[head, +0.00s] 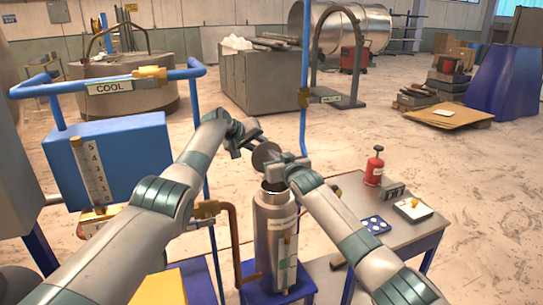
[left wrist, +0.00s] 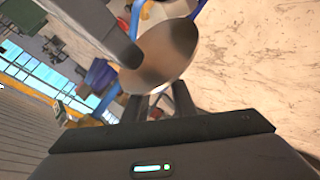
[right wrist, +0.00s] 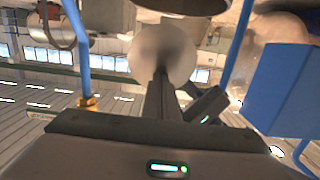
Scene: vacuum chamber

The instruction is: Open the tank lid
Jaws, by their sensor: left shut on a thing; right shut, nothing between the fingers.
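The tank (head: 272,232) is a silver upright cylinder with a label, standing on a blue stand; its dark mouth shows at the top. The round grey lid (head: 266,156) is tilted up above the mouth. My left gripper (head: 254,143) is shut on the lid at its upper left; in the left wrist view the lid (left wrist: 160,55) fills the space beyond the fingers. My right gripper (head: 282,166) is shut and empty beside the lid's lower right. In the right wrist view the lid's disc (right wrist: 163,50) is just beyond the closed fingertips; whether they touch it is unclear.
A blue pipe frame with a COOL sign (head: 109,87) and a blue box (head: 110,155) stand at left. A copper pipe (head: 234,245) runs close beside the tank.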

